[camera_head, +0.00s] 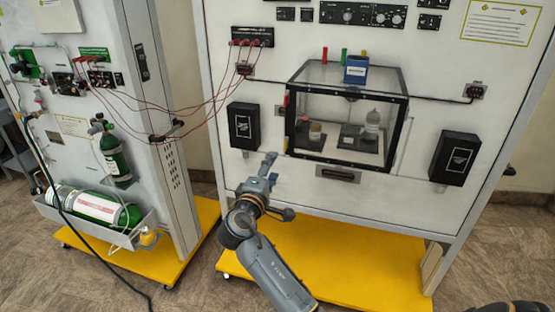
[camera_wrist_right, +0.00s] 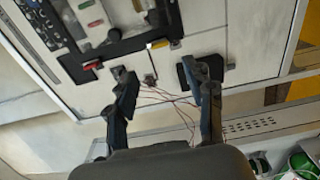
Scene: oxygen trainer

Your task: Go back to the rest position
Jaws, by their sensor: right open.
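My right gripper (camera_head: 277,188) is in the middle of the head view, in front of the lower left part of the white panel (camera_head: 235,185). Its two fingers are spread apart with nothing between them. In the right wrist view the open fingers (camera_wrist_right: 163,78) show against the panel, with thin red cables beyond them. The gripper appears apart from the panel, though the exact gap is hard to tell. My left gripper is in neither view.
A clear case with a black frame (camera_head: 396,140) is on the panel, between two black boxes (camera_head: 243,127) (camera_head: 455,158). Red cables (camera_head: 205,103) run to a left panel with green cylinders (camera_head: 115,157) (camera_head: 95,207). Yellow bases (camera_head: 335,262) extend over the floor.

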